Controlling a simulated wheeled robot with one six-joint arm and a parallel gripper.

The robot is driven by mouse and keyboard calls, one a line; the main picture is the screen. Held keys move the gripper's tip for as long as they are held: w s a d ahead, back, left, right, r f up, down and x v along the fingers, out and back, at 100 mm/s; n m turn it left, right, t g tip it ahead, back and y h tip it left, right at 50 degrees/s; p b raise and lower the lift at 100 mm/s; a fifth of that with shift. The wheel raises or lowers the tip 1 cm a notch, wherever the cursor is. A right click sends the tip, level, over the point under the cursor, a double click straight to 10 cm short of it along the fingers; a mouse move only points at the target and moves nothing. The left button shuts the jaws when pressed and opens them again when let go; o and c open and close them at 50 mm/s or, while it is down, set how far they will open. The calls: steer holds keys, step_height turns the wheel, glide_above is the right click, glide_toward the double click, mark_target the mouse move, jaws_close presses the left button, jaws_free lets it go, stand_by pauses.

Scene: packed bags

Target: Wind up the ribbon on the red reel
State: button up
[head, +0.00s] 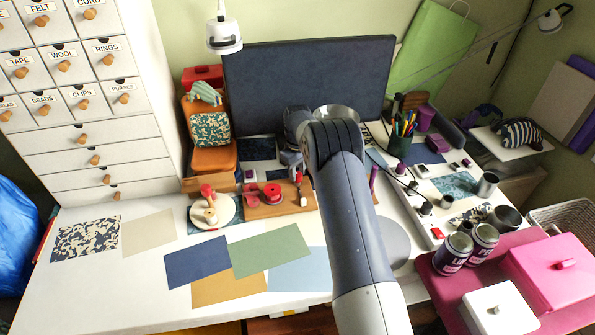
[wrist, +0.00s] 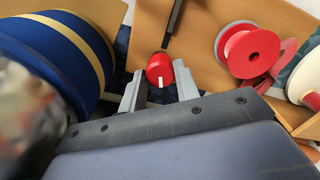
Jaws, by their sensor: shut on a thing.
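The red reel (head: 272,192) lies on a wooden board (head: 262,211) at the back of the white table. In the wrist view the red reel (wrist: 250,52) shows at upper right, with a red strip beside it that may be its ribbon. My gripper (head: 296,170) is over the right end of the board. In the wrist view my gripper (wrist: 160,82) has its two fingers on either side of a red knob (wrist: 160,70) with a white mark, and is shut on it. A dark rod runs up from near the knob. How the knob joins the reel is hidden.
A round white plate (head: 228,207) with a cream and red item stands left of the board. A large blue drum with a gold band (wrist: 62,42) is close on the wrist view's left. Flat coloured sheets (head: 270,250) lie in front. A pen cup (head: 399,145) stands right.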

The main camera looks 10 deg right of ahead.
steer(key=shift+c, duration=1)
